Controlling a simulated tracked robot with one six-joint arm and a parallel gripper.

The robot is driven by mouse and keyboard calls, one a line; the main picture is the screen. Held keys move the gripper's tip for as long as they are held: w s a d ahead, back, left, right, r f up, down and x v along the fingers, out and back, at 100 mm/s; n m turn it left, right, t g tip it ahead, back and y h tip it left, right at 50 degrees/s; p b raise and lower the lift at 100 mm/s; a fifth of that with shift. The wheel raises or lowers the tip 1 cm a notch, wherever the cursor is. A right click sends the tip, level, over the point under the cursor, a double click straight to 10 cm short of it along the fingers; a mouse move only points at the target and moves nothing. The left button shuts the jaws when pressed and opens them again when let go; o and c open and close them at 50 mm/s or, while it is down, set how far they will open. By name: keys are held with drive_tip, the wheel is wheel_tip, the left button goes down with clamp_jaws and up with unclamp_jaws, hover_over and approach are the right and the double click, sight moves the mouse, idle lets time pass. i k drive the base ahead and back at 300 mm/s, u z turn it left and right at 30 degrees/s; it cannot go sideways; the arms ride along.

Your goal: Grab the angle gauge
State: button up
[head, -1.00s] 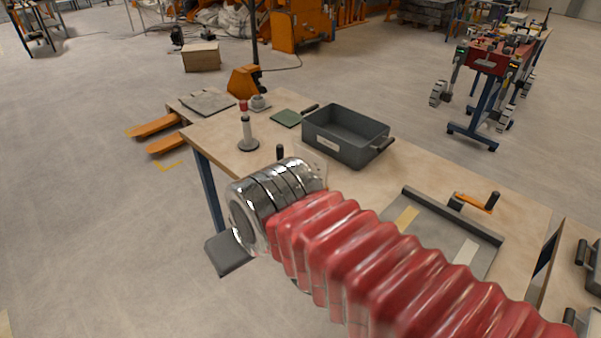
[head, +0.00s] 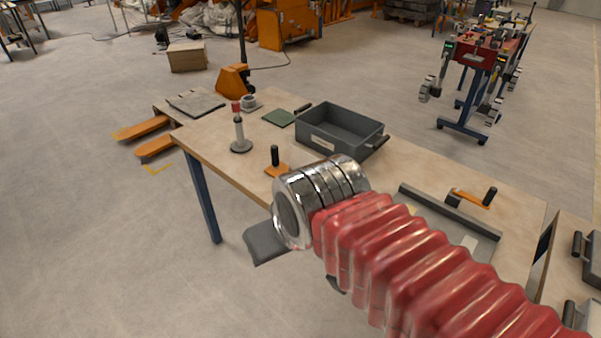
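I cannot tell for sure which thing is the angle gauge. One candidate is an orange piece with an upright black handle (head: 275,162), lying near the front edge of the workbench (head: 210,135), just beyond my metal wrist. Another orange piece with a black knob (head: 478,199) sits at the grey framed tray (head: 425,197) on the right. My red arm and shiny wrist reach across the bench front. A dark grey part of my gripper (head: 266,243) shows below the wrist, off the bench's front edge. The fingers are hidden, so I cannot see whether they are open or hold anything.
A grey bin (head: 340,130) stands at the bench's back. A red-topped post on a round base (head: 239,130), a small round grey item (head: 249,103), a green pad (head: 279,118) and a grey cloth (head: 195,102) lie to the left. Clear floor is at the front left.

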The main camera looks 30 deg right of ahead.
sight(299, 158)
drive_tip(key=u, duration=0.05)
drive_tip(key=i, duration=1)
drive_tip(key=z, duration=0.05)
